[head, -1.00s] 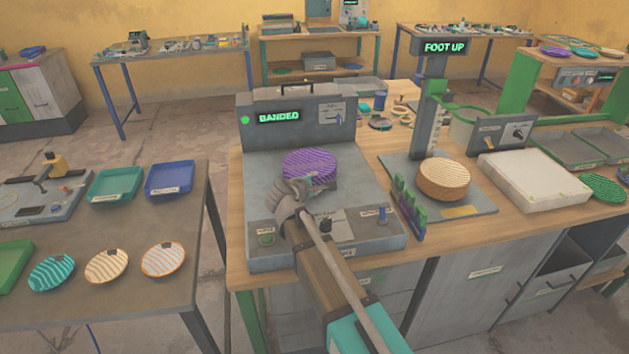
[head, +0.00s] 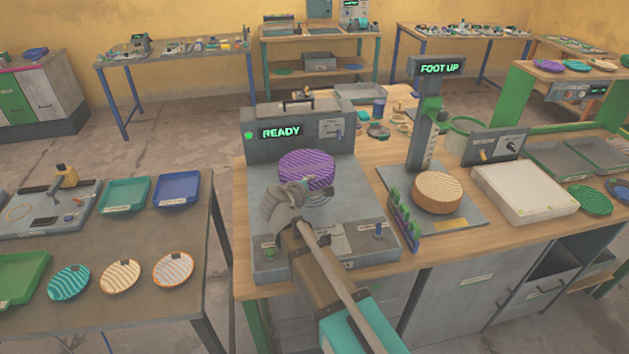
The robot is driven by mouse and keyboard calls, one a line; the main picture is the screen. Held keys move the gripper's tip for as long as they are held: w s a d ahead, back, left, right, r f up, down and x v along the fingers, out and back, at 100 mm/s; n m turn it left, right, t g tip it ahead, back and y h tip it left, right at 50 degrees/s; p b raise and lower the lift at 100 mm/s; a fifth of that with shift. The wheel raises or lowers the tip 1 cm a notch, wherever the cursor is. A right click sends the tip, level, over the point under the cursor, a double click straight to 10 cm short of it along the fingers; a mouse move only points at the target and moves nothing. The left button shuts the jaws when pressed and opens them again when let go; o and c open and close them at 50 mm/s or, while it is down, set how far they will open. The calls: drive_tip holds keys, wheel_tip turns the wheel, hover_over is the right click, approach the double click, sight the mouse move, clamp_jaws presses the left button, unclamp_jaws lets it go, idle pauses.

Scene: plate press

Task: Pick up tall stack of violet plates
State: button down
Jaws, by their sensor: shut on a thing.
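The tall stack of violet plates (head: 308,168) is striped and sits over the bed of the grey banding machine (head: 276,210). The machine's display (head: 282,132) reads READY. My gripper (head: 293,193) is at the near left side of the stack, shut on it. The far finger is hidden by the stack and the gripper's body. The stack looks raised a little, with a dark round seat showing beneath its near right side.
To the right stands a press (head: 432,150) reading FOOT UP, with an orange stack (head: 437,191) on its base. A small rack (head: 402,221) stands between the machines. A white block (head: 524,188) lies further right. The left table (head: 130,240) holds trays and several single plates.

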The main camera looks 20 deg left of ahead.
drive_tip(key=s+d+r+p, duration=0.1)
drive_tip(key=s+r+p, duration=0.2)
drive_tip(key=s, duration=0.6)
drive_tip(key=shift+r, duration=0.5)
